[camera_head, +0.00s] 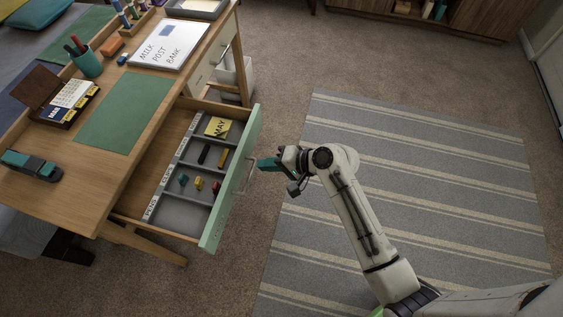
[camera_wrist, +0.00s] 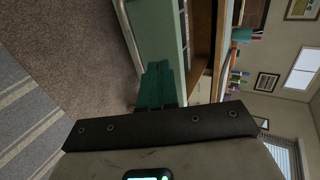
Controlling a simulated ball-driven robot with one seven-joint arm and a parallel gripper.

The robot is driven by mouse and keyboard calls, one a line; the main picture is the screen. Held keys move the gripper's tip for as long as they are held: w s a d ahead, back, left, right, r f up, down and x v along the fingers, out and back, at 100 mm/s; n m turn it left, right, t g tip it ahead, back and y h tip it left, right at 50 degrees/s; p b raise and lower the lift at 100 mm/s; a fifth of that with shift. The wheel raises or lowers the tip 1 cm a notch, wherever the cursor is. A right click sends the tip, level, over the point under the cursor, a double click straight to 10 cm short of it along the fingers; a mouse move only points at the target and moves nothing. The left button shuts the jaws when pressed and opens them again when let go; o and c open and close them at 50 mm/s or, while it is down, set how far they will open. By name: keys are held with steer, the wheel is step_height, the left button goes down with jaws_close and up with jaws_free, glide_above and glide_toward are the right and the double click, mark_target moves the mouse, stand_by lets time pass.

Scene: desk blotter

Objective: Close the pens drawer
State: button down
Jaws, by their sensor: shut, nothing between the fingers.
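The open drawer, with a pale green front (camera_head: 232,180), is pulled out from the wooden desk (camera_head: 60,200) toward the right in the head view. Its grey insert holds small items in compartments, and a label strip runs along its inner edge. A metal handle (camera_head: 247,176) sits on the outer face of the front. My gripper (camera_head: 262,164) has teal fingers, shut and empty, just right of the drawer front by the handle. Whether they touch it I cannot tell. In the wrist view, the shut fingers (camera_wrist: 161,86) point at the green drawer front (camera_wrist: 155,30).
On the desk are a green blotter (camera_head: 124,112), a teal pen cup (camera_head: 87,62), a whiteboard (camera_head: 169,45), a card box (camera_head: 66,100) and a stapler (camera_head: 32,166). A striped rug (camera_head: 440,150) covers clear floor to the right. A white bin (camera_head: 232,78) stands behind the drawer.

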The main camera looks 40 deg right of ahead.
mark_target(238, 162)
steer(key=shift+w+a+f, duration=0.25)
steer(key=shift+w+a, duration=0.6)
steer(key=shift+w, duration=0.35)
steer(key=shift+w+a+f, duration=0.25)
steer(key=shift+w+a, duration=0.6)
steer(key=shift+w, duration=0.3)
steer(key=w+a+b, duration=0.2)
steer(key=w+a, duration=0.2)
steer(key=w, duration=0.2)
steer(key=w+a+b, duration=0.2)
steer(key=w+a, duration=0.3)
steer(key=w, duration=0.2)
steer(key=w+a+b, duration=0.2)
steer(key=w+a, duration=0.3)
steer(key=w, duration=0.1)
steer(key=shift+w+a, duration=0.1)
steer(key=shift+w, duration=0.15)
